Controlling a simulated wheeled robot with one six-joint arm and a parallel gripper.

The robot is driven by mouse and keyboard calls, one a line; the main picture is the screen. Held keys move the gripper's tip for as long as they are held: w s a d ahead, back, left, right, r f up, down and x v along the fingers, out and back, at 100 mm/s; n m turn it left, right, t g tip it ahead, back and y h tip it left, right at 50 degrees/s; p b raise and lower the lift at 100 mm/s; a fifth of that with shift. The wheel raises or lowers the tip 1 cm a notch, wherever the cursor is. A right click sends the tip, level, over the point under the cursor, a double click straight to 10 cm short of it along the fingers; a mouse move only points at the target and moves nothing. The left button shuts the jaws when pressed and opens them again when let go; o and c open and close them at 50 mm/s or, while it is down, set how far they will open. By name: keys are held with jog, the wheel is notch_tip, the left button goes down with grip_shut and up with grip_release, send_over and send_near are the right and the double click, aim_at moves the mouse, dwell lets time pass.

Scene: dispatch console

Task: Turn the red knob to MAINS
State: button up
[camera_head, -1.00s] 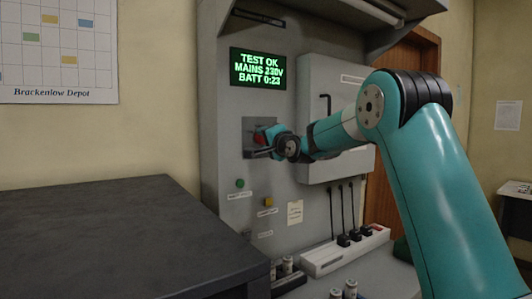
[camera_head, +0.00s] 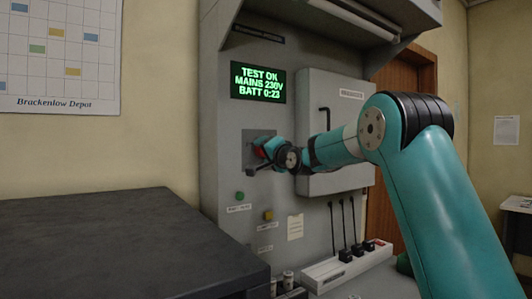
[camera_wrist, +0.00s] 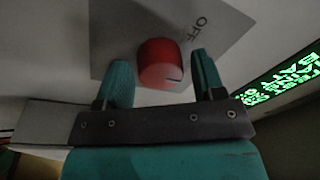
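The red knob (camera_wrist: 160,62) is a short cylinder on a grey plate (camera_wrist: 105,35), with a dark mark on its face toward the lower right in the wrist view. The word OFF is printed on the plate to its upper right; no MAINS label is readable. My gripper (camera_wrist: 160,57) is open, one finger on each side of the knob, with a visible gap on both sides. In the head view the knob (camera_head: 261,152) is partly hidden behind my gripper (camera_head: 265,156) on the console's plate.
A green screen (camera_head: 257,82) above the knob reads TEST OK, MAINS 230V, BATT 0:23. A grey box (camera_head: 335,115) juts out right of it. Green (camera_head: 239,196) and yellow (camera_head: 268,215) buttons sit below. A dark worktop (camera_head: 110,240) fills the lower left.

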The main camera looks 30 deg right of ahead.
jog(key=shift+o, duration=0.2)
jog(key=shift+s, duration=0.1)
jog(key=s+f+b, duration=0.1)
jog(key=s+b, duration=0.5)
jog(key=s, duration=1.1)
jog(key=shift+a+f, duration=0.2)
jog(key=shift+f, duration=0.2)
